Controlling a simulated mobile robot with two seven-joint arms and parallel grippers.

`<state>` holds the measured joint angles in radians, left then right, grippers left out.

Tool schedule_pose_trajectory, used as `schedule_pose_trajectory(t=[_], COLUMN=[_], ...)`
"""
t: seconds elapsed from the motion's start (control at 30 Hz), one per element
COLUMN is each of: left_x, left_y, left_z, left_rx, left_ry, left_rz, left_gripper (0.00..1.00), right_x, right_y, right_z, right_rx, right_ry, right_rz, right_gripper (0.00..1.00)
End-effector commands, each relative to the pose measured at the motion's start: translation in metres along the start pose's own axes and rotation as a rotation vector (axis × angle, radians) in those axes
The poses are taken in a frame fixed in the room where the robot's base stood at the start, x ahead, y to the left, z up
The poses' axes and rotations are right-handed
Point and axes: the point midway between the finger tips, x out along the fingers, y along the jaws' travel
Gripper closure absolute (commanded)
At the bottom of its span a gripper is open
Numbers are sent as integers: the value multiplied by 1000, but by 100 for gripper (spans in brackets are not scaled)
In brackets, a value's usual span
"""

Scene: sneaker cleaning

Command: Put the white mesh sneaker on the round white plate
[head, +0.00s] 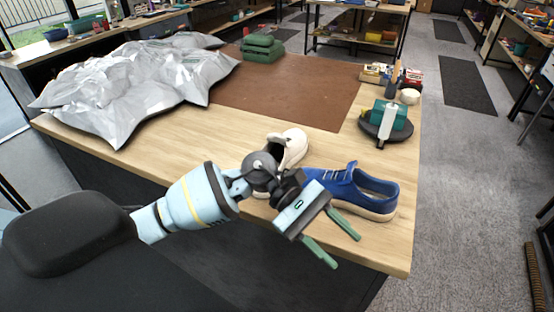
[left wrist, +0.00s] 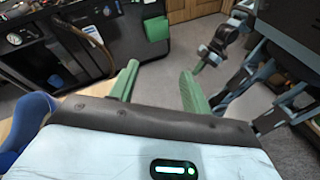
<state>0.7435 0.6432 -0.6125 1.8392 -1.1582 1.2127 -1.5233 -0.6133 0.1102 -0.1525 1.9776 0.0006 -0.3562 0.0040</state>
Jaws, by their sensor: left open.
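The white mesh sneaker (head: 291,143) lies on the wooden table in the head view, its near part hidden behind my left wrist. My left gripper (head: 346,251) is open and empty, low at the table's front edge, on the near side of the shoes. Its two green fingers also show apart in the left wrist view (left wrist: 158,72), with nothing between them. I cannot make out a round white plate for certain.
A blue sneaker (head: 362,188) lies right of the white one, close to my left gripper. A dark round stand (head: 400,136) holds a teal box and white bottle. Silver bags (head: 130,85) cover the back left. A brown mat (head: 290,98) is mostly bare.

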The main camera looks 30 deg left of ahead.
Motion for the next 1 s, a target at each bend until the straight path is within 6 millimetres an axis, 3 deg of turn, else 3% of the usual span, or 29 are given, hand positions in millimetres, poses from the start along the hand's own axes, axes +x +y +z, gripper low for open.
schedule_pose_trajectory(t=[0.1,0.23,0.37,0.47,0.57,0.67,0.73,0.77,0.9,1.0], left_x=[21,22,10,-1,-10,-16,-16,-15,-6,3], left_y=[1,6,2,-12,-39,-83,-123,-142,-228,-276], left_z=[11,7,-20,-52,-90,-132,-160,-171,-204,-213], left_rx=[-356,-779,-1224,-1548,-1857,-2170,-2374,2342,1900,1673], left_ry=[-258,-539,-831,-1053,-1282,-1545,-1749,1755,1562,1470], left_rz=[183,362,521,629,733,846,929,-922,-787,-725], left_gripper=[52,52,52,52,52,52,52,52,52,52], right_x=[1,0,-1,-2,-2,-2,-2,-2,-3,-3], right_y=[2,4,5,5,5,5,5,5,4,4], right_z=[-7,-9,-8,-8,-9,-10,-11,-12,-13,-14], right_rx=[-8,-14,-18,-18,-18,-18,-17,-17,-14,-11], right_ry=[13,17,15,14,16,18,20,21,24,26], right_rz=[2,2,2,2,3,3,3,4,4,5], right_gripper=[100,100,100,100,100,100,100,100,100,100])
